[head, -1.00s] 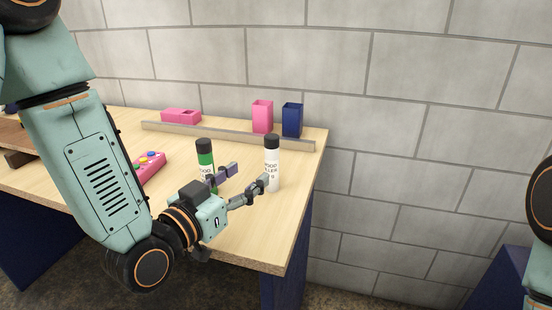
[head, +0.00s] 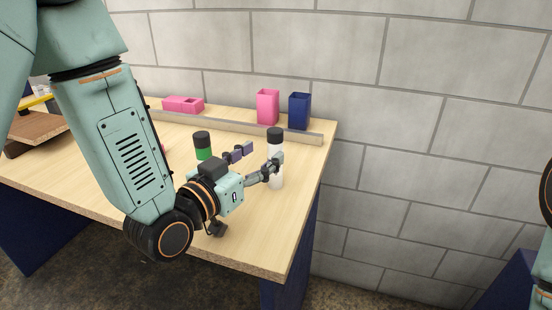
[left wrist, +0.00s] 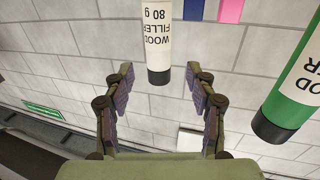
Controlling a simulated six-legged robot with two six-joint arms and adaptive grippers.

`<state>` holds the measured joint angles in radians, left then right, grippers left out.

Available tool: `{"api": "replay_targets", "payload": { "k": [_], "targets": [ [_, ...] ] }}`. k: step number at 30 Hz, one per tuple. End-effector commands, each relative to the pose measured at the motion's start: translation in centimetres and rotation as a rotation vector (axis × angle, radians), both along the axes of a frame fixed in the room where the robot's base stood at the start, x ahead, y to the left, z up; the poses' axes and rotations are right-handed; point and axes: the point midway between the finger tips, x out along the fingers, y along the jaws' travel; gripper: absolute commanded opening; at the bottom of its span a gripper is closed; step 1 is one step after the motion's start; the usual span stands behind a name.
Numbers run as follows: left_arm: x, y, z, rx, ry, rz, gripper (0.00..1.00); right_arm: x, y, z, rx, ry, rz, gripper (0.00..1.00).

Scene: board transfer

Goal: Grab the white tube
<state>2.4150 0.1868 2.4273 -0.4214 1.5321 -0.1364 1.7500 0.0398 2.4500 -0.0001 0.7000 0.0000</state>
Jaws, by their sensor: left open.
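The white tube (head: 275,181) with a black cap stands upright near the right end of the wooden table. In the left wrist view the white tube (left wrist: 157,38) appears inverted, centred just beyond the gap between the fingers. My left gripper (head: 262,157) is open and empty. One finger overlaps the tube in the head view; whether it touches cannot be told. In the left wrist view the open fingers (left wrist: 160,92) lie either side of the tube's line. My right gripper is not in view.
A green tube (head: 203,153) stands left of the white one, partly hidden by my gripper. Behind a low grey rail (head: 240,130) stand a pink holder (head: 267,107) and a blue holder (head: 299,111), with a pink box (head: 183,104) further left. The table (head: 265,245) ends close right of the white tube.

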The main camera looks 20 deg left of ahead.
Motion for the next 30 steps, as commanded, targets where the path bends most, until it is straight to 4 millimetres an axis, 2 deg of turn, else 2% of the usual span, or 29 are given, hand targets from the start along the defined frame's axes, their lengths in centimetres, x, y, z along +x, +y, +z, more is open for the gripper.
{"api": "replay_targets", "payload": {
  "k": [5,12,15,23,30],
  "targets": [
    [1.0,-0.4,0.1,0.003,-0.003,-0.003,0.57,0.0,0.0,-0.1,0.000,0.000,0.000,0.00],
    [4.4,-1.5,0.4,0.003,-0.003,-0.003,0.57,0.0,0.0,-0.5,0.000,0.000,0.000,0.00],
    [5.2,-1.7,0.4,0.001,-0.003,-0.001,0.57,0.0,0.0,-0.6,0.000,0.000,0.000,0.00],
    [5.5,-1.7,0.4,-0.001,0.000,-0.001,0.57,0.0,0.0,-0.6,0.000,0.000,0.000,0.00],
    [5.5,-1.7,0.5,-0.001,0.000,-0.001,0.38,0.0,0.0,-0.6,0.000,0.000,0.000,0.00]
  ]
}}
